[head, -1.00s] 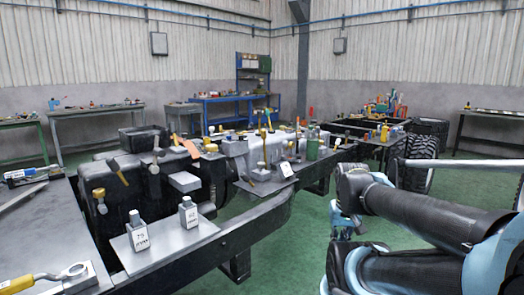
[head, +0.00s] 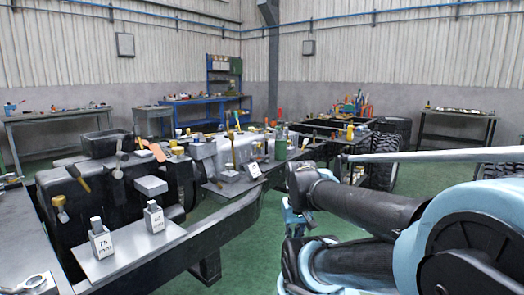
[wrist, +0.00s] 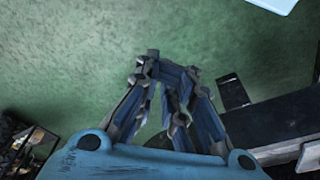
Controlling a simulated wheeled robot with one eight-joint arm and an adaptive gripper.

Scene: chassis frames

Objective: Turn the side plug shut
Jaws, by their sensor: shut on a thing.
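A black tank-like body (head: 110,195) stands at left in the head view. A brass plug-like fitting (head: 60,207) sticks out of its near side, and a yellow-handled fitting (head: 78,178) sits above it. I cannot tell for sure which fitting is the side plug. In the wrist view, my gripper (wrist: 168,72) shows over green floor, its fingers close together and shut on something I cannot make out. No plug shows at the fingertips. In the head view, my gripper is mostly hidden by my arm, right of the chassis and apart from the tank.
A grey plate (head: 130,247) carries two blocks, marked 75 (head: 100,240) and apparently 40 (head: 154,218). The dark chassis rail (head: 225,222) runs beside it. Tools clutter the middle of the chassis. Tyres (head: 385,155) stand behind my arm. Green floor (head: 240,265) is open between rail and arm.

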